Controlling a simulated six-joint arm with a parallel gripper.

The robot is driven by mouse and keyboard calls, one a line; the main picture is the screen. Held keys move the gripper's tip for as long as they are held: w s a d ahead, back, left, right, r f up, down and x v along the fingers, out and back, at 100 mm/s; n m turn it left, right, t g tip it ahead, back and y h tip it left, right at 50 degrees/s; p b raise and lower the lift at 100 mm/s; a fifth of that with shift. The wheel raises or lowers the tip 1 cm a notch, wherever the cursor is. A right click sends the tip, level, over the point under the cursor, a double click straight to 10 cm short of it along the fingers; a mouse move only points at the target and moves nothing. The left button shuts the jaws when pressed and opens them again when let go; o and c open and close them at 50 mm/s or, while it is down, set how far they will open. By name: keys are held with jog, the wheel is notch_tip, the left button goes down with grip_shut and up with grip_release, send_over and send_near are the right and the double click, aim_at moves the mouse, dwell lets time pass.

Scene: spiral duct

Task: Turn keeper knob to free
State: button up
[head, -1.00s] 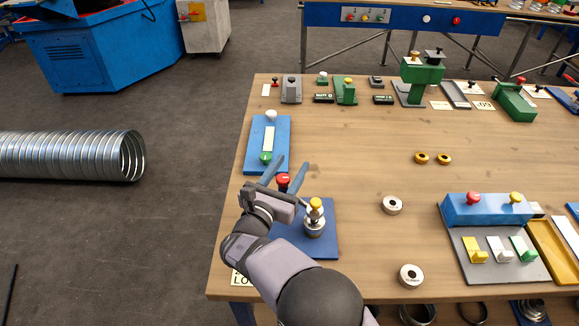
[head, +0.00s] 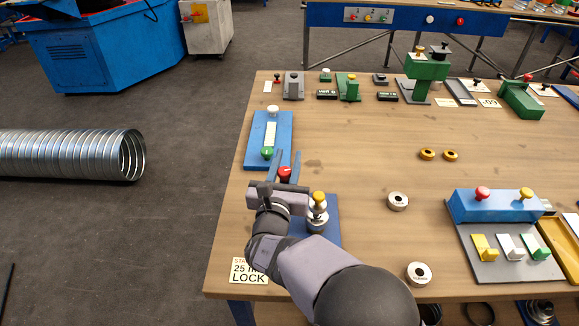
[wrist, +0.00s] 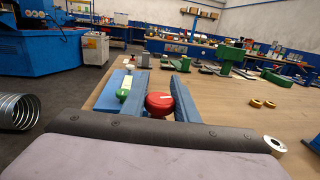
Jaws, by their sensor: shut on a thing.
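A red round knob (head: 285,173) with a pale mark on top stands at the far side of the blue plate (head: 330,235). My gripper (head: 284,164) is shut on it, one blue finger on each side. In the wrist view the red knob (wrist: 160,104) sits between the two fingers of my gripper (wrist: 162,90), its pale pointer line aimed to the right. A yellow-topped metal fitting (head: 318,212) stands upright on the same plate, right of my wrist. My wrist hides part of the plate and the knob's base.
A blue plate with a white slot and green knob (head: 267,153) lies just beyond my fingers. A "25 mm LOCK" card (head: 249,271) lies at the near left table corner. Metal rings (head: 398,201) lie to the right. The table's middle is mostly clear.

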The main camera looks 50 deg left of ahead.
aim_at(283, 176)
jog(key=o, duration=1)
jog(key=shift+b+v, duration=1.05)
jog(key=shift+v, duration=2.65)
